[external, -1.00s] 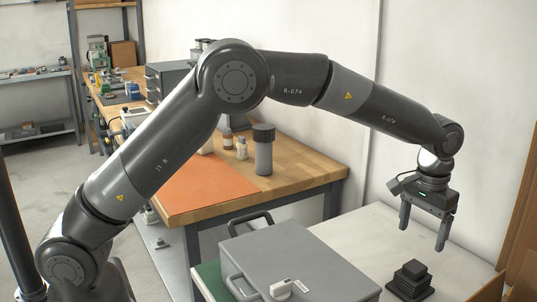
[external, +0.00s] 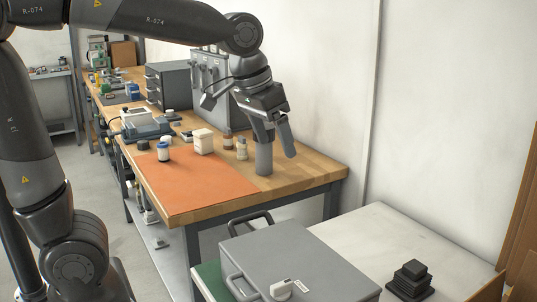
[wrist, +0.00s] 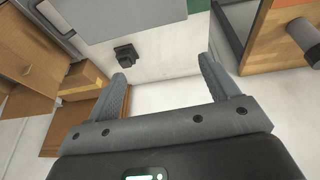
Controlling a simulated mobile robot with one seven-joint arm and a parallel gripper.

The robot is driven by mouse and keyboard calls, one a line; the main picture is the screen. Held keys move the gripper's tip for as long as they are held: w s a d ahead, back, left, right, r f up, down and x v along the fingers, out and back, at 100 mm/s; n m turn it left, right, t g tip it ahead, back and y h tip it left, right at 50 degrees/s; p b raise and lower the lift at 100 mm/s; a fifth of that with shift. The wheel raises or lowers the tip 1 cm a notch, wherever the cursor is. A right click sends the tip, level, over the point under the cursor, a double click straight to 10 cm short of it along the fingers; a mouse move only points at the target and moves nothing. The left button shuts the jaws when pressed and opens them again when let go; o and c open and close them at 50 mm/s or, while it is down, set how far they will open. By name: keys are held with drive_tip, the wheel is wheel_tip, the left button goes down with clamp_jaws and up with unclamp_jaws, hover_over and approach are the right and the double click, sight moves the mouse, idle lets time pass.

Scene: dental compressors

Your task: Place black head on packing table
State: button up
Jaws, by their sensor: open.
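A stepped black piece (external: 411,278), which looks like the black head, sits on the pale table (external: 455,262) at the lower right. In the wrist view a small black piece (wrist: 125,53) shows beyond the left finger. My gripper (external: 277,148) is open, with nothing between its fingers, and is tilted over the wooden workbench (external: 310,172), well to the left of the black piece. The fingers also show apart in the wrist view (wrist: 162,68). Which surface is the packing table is unclear.
A large grey case (external: 300,262) with handles lies left of the black piece. The workbench carries an orange mat (external: 200,185), small bottles (external: 241,149) and a white container (external: 203,141). A wall closes the right. The pale table is mostly clear behind the black piece.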

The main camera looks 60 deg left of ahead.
drive_tip(key=s+a+f+t, duration=0.1)
drive_tip(key=s+a+f, duration=0.1)
drive_tip(key=s, duration=0.5)
drive_tip(key=s+a+f, duration=0.2)
drive_tip(key=s, duration=0.6)
drive_tip(key=shift+a+t+y, duration=0.3)
drive_tip(key=shift+a+t, duration=0.1)
